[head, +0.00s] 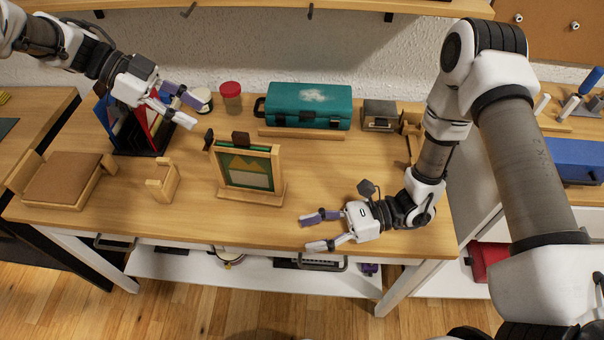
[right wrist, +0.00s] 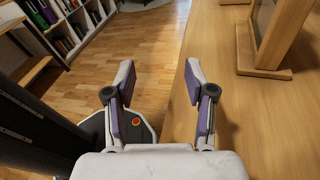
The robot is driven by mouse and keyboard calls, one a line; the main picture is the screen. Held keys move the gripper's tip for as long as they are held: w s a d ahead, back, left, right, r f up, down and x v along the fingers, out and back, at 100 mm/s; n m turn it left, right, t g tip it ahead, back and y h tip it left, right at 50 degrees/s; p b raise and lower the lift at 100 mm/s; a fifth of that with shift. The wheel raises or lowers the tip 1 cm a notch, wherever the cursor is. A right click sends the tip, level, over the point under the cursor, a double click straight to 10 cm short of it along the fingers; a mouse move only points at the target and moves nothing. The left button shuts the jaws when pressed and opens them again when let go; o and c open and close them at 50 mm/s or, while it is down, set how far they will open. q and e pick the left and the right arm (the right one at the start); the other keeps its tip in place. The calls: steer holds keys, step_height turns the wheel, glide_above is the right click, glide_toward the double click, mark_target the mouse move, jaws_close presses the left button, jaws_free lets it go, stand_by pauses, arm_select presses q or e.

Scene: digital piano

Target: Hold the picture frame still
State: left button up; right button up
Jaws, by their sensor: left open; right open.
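The picture frame (head: 246,167) stands upright on the table, in a wooden stand with a flat base (head: 250,197). Its picture shows green and yellow shapes with a pale block. In the right wrist view, part of the wooden frame (right wrist: 281,30) shows at the top right. My left gripper (head: 188,108) is open and empty, above and to the left of the frame, near the book rack. My right gripper (head: 312,231) is open and empty, low near the table's front edge, to the right of the frame and apart from it. It also shows in the right wrist view (right wrist: 160,95).
A teal case (head: 310,104) and a red-lidded jar (head: 231,97) stand behind the frame. A rack of books (head: 135,130), a small wooden block stand (head: 162,181) and a brown-topped tray (head: 65,179) are to the left. The table (head: 345,175) right of the frame is clear.

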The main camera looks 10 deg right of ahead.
mark_target(256, 172)
steer(key=w+t, duration=0.1)
steer(key=w, duration=0.1)
steer(key=w+r+m+t, duration=0.1)
steer(key=w+r+t, duration=0.1)
steer(key=w, duration=0.1)
steer(key=shift+w+d+m+y, duration=0.2)
steer(key=shift+w+m+y, duration=0.1)
steer(key=shift+w+y, duration=0.1)
steer(key=w+t, duration=0.1)
steer(key=w, duration=0.1)
steer(key=w+a+t, duration=0.1)
steer(key=w, duration=0.1)
steer(key=w+t, duration=0.1)
steer(key=w, duration=0.1)
steer(key=shift+w+a+f+m+h, duration=0.15)
steer(key=shift+w+a+m+h, duration=0.1)
steer(key=shift+a+m+h, duration=0.05)
steer(key=x, duration=0.4)
steer(key=w+x, duration=0.1)
steer(key=x, duration=0.4)
steer(key=shift+d+f, duration=0.1)
steer(key=shift+f, duration=0.15)
arm_select(q)
steer(key=shift+s, duration=0.1)
arm_select(e)
steer(key=shift+c, duration=1.1)
jaws_close()
arm_select(q)
steer(key=shift+c, duration=0.2)
